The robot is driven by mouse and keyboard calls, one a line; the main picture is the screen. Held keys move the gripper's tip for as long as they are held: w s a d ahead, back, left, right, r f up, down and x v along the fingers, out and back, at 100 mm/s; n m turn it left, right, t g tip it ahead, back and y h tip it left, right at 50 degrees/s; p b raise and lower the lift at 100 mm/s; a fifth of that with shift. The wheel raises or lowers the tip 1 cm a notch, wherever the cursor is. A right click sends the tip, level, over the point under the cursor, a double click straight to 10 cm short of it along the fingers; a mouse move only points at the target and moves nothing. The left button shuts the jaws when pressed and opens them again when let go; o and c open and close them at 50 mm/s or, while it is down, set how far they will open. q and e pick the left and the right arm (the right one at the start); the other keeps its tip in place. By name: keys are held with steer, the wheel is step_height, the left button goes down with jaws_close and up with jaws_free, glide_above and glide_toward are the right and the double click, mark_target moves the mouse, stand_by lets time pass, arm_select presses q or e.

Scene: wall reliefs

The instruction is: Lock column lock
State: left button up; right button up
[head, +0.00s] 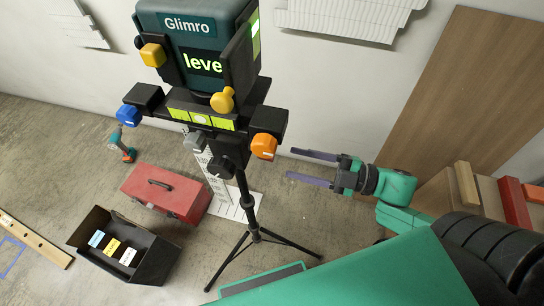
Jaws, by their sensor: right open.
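A dark Glimro instrument (185,45) with a lit display stands on a black tripod (250,205). Its knobs are a yellow one (152,55) and a yellow lever (222,100) on the head, a blue one (128,116) at the left, and an orange one (263,146) at the lower right. A black knob (222,168) is on the column below the head. I cannot tell which is the column lock. My right gripper (290,163) is open and empty, to the right of the orange knob and apart from it, fingers pointing left. My left gripper is not in view.
A brown board (450,85) leans on the wall at the right. Tripod legs spread low in the middle.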

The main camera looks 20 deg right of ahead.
steer(key=x, duration=0.6)
steer(key=shift+w+a+b, duration=0.2)
steer(key=shift+a+b, duration=0.1)
steer(key=shift+c, duration=0.2)
